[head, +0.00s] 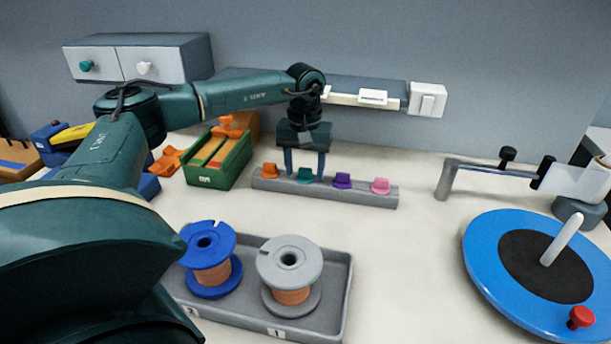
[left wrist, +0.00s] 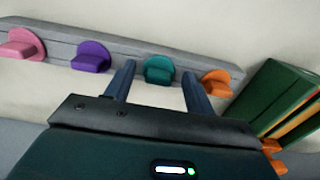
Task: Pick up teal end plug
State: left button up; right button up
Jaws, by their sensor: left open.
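The teal end plug (head: 304,175) sits on a grey bar-shaped rack (head: 270,184), between an orange plug (head: 269,170) and a purple plug (head: 342,180). A pink plug (head: 380,186) is at the rack's right end. My left gripper (head: 305,172) is open, pointing down at the rack, with one finger on each side of the teal plug. In the left wrist view the teal plug (left wrist: 159,70) shows between the two open fingers (left wrist: 158,85), with a visible gap to each. My right gripper is not in view.
A green box (head: 222,165) with orange parts stands left of the rack. In front lies a grey tray (head: 335,290) with a blue spool (head: 207,255) and a grey spool (head: 290,262). A blue turntable (head: 490,255) is at the right. The counter between rack and turntable is clear.

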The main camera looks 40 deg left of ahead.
pick_arm(q)
jog(key=shift+c, duration=0.2)
jog(key=c, duration=1)
